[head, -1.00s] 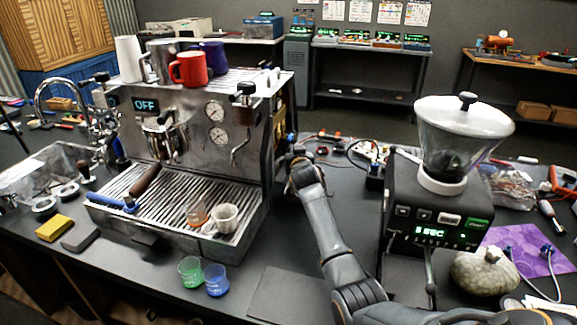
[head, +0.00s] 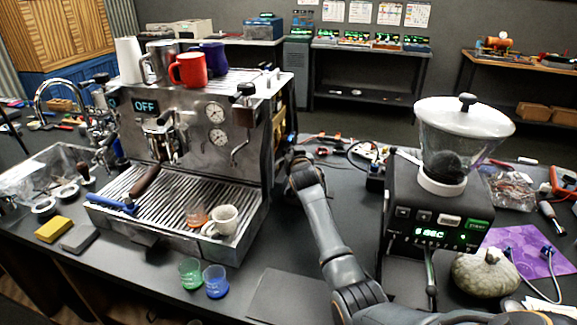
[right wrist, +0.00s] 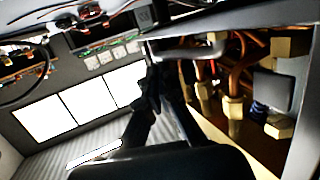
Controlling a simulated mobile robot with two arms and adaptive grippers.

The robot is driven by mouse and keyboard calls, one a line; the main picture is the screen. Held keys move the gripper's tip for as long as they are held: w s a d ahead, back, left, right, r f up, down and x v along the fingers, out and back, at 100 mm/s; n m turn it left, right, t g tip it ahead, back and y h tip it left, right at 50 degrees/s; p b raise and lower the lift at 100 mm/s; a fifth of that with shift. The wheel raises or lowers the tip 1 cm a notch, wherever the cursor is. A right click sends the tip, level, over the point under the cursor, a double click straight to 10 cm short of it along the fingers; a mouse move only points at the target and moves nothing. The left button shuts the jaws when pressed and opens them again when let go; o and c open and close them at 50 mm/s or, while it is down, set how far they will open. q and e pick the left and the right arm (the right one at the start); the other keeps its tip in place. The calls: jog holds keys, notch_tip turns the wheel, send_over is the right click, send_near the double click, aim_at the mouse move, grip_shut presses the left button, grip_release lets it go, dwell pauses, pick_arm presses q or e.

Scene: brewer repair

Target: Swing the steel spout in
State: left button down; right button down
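A curved chrome spout (head: 60,84) stands at the left of the espresso machine (head: 190,120) in the head view, arching over the clear basin (head: 45,170). A thin steel wand (head: 240,150) also hangs at the machine's right front. My right arm reaches in from the bottom right, and my right gripper (head: 296,160) is beside the machine's right side, away from the chrome spout. In the right wrist view, dark finger parts (right wrist: 152,95) show near the machine's open side, with copper pipes (right wrist: 232,100) inside. Their opening is unclear. My left gripper is not in view.
A grinder (head: 440,200) stands right of my arm. Mugs (head: 188,69) sit on top. Wires lie behind my arm.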

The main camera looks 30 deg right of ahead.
jog(key=shift+f, duration=0.35)
jog(key=v, duration=1.2)
jog(key=shift+r, duration=0.3)
